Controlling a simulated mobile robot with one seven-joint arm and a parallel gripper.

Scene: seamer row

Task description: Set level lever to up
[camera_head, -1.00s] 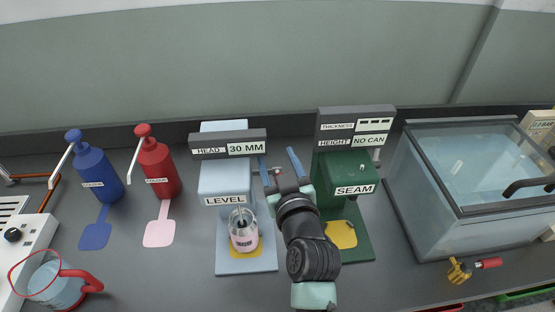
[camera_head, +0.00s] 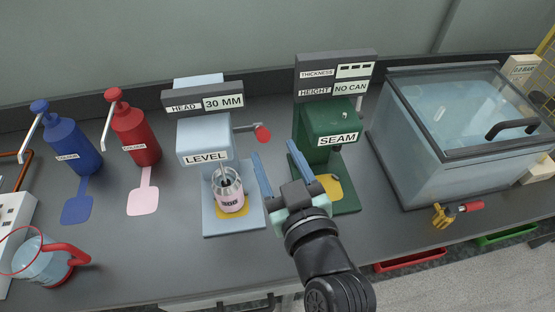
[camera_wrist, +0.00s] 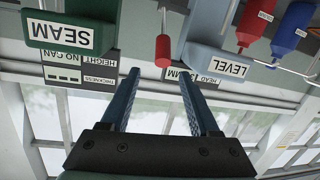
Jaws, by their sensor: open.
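The level lever (camera_head: 263,133) is a grey rod with a red knob. It sticks out to the right from the side of the pale blue LEVEL machine (camera_head: 205,130). A can (camera_head: 230,199) stands on that machine's base under the head. My gripper (camera_head: 273,149) is open, its two blue fingers apart and empty, just in front of the red knob. In the wrist view, which is upside down, the red knob (camera_wrist: 163,48) shows beyond and roughly between the fingertips (camera_wrist: 159,75). The fingers do not visibly touch it.
The green SEAM machine (camera_head: 325,130) stands close to the right of the lever. A glass-lidded tank (camera_head: 465,150) is further right. Blue (camera_head: 70,145) and red (camera_head: 135,135) bottles stand left, with a jug (camera_head: 40,262) at front left. The bench between jug and LEVEL base is clear.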

